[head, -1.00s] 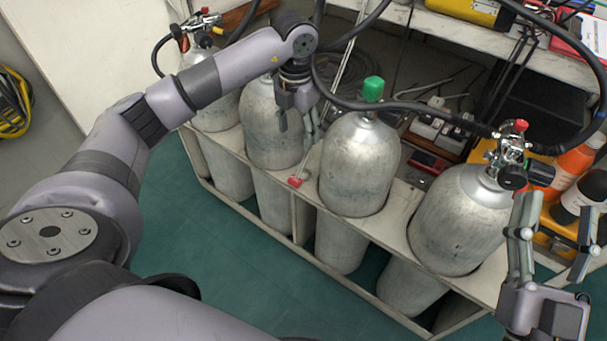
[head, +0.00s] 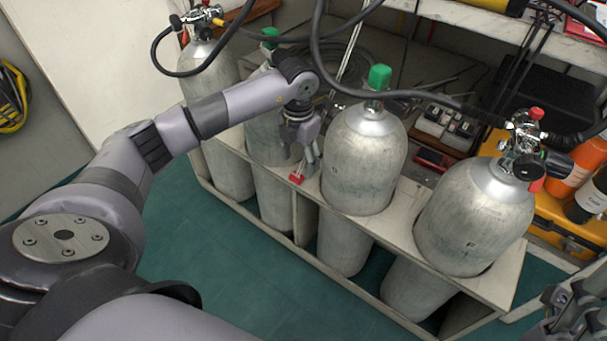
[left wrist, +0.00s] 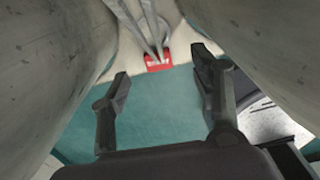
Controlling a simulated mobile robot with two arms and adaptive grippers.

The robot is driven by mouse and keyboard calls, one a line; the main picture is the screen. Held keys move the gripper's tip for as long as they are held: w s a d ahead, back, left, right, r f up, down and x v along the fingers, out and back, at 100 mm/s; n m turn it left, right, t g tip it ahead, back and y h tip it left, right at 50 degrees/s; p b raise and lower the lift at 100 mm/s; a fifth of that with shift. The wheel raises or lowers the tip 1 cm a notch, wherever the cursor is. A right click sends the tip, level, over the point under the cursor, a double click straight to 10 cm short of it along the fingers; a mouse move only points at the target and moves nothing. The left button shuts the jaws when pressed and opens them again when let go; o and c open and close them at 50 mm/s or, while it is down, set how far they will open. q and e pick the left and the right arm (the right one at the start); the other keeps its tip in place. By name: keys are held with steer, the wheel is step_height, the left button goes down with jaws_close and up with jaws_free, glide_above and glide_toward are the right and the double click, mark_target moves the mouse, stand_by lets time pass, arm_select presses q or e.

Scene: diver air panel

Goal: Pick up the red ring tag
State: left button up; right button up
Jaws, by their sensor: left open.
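A small red tag (head: 297,178) shows at the white rack's top edge, between two grey cylinders. The tag also shows in the left wrist view (left wrist: 158,62), top centre, where thin grey strips run down to it. My left gripper (head: 302,156) is above and just behind the tag in the head view. In the left wrist view its jaws (left wrist: 162,78) are apart and empty, with the tag beyond the tips and between them. My right gripper (head: 573,305) is partly cut off at the lower right; its jaw state is unclear.
Tall grey cylinders (head: 364,165) stand close on both sides of my left gripper in the white rack (head: 400,232). A black hose (head: 425,95) arches behind. A valve (head: 525,140) with red parts tops the right cylinder. Green floor (head: 215,275) in front is clear.

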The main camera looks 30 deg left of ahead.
mark_target(297, 176)
arm_select(q)
steer(key=f+b, duration=0.1)
steer(key=f, duration=0.1)
steer(key=f+b, duration=0.1)
steer(key=f, duration=0.1)
steer(key=shift+s+a, duration=0.2)
steer(key=shift+f, duration=0.55)
steer(key=shift+r, duration=0.1)
steer(key=c, duration=1.2)
